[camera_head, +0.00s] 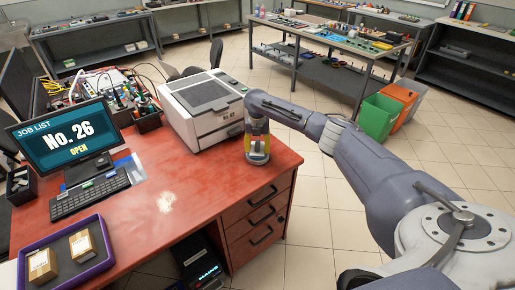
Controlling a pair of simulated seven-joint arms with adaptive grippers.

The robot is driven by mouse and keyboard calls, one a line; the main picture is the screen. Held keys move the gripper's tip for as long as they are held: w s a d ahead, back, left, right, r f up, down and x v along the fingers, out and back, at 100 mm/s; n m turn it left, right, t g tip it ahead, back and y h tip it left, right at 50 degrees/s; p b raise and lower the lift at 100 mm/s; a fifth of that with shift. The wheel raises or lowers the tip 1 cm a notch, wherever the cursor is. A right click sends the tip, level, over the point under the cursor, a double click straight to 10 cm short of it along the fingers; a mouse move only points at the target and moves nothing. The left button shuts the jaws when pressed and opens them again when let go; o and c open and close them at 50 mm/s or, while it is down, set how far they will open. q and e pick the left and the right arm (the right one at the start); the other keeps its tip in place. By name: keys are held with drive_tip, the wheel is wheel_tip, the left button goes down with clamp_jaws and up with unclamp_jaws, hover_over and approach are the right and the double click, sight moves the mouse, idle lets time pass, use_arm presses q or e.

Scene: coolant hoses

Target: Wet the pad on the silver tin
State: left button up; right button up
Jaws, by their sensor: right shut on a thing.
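My right gripper (257,147) points down at the right back part of the red desk (180,205), just right of the white printer-like machine. It is shut on a small item with yellow showing between the fingers; the fingers hide most of it, so I cannot tell what it is or whether it touches the desk. I cannot make out a silver tin or a pad. My left gripper is not in view.
The white machine (205,108) stands close left of my right gripper. A monitor (68,132), keyboard (90,195) and purple-rimmed tray (107,246) with small boxes are on the left. The desk's middle is clear. Green (378,117) and orange bins stand on the floor beyond.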

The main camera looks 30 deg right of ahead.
sight(258, 143)
drive_tip(key=shift+f, duration=0.55)
idle(1.3)
drive_tip(key=shift+r, duration=3.55)
drive_tip(key=shift+m, duration=0.3)
